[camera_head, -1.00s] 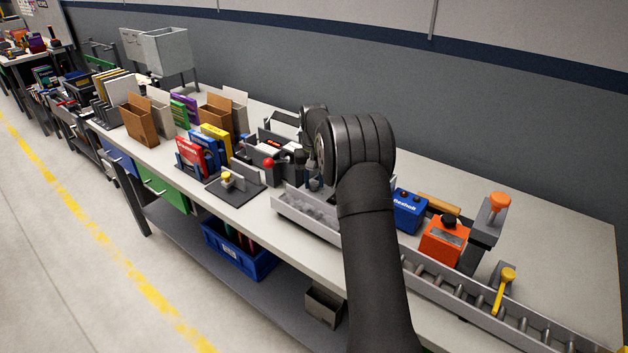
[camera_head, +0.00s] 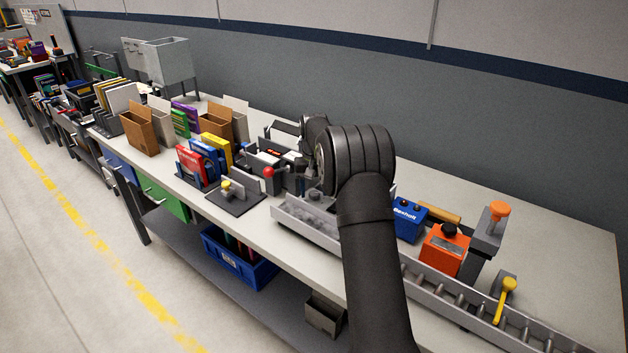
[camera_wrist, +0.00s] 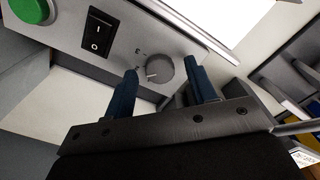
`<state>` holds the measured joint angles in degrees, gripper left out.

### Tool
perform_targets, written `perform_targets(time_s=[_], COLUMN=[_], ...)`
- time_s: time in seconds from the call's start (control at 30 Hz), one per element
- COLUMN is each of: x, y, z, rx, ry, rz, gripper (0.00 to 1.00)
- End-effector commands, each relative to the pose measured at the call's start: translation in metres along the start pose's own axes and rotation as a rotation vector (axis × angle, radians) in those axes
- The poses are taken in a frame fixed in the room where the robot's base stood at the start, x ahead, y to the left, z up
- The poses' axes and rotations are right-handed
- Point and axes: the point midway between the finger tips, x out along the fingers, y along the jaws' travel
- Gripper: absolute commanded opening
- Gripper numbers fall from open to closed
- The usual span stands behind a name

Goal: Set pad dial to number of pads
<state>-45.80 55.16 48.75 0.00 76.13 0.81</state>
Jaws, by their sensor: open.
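In the wrist view a round grey dial (camera_wrist: 159,68) with a pale pointer line sits on a light grey panel (camera_wrist: 75,43). Small dark marks stand beside the dial, too small to read. My gripper (camera_wrist: 163,86) is open, its two blue fingertips on either side of the dial with gaps visible; whether they reach down around it I cannot tell. The panel also carries a black rocker switch (camera_wrist: 98,33) and a green button (camera_wrist: 30,10). In the head view my arm hides most of the gripper and the dial. I cannot identify the pads to be counted.
A bright white surface (camera_wrist: 225,18) lies beyond the panel. On the bench, an orange box (camera_head: 445,248), a blue box (camera_head: 407,221) and a roller track (camera_head: 470,305) stand right of my arm. Brown file holders (camera_head: 140,130) and boxed goods stand left. The bench's back right is clear.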

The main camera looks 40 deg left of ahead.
Motion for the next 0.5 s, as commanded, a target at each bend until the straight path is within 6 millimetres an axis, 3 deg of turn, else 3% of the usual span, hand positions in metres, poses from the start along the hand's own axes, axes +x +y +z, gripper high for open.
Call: perform_targets(time_s=[0.17, 0.5], x=[-0.021, -0.103], y=[0.000, 0.000], z=[-0.001, -0.001], rx=[0.000, 0.000], ry=[0.004, 0.005], rz=[0.000, 0.000], gripper=[0.51, 0.51])
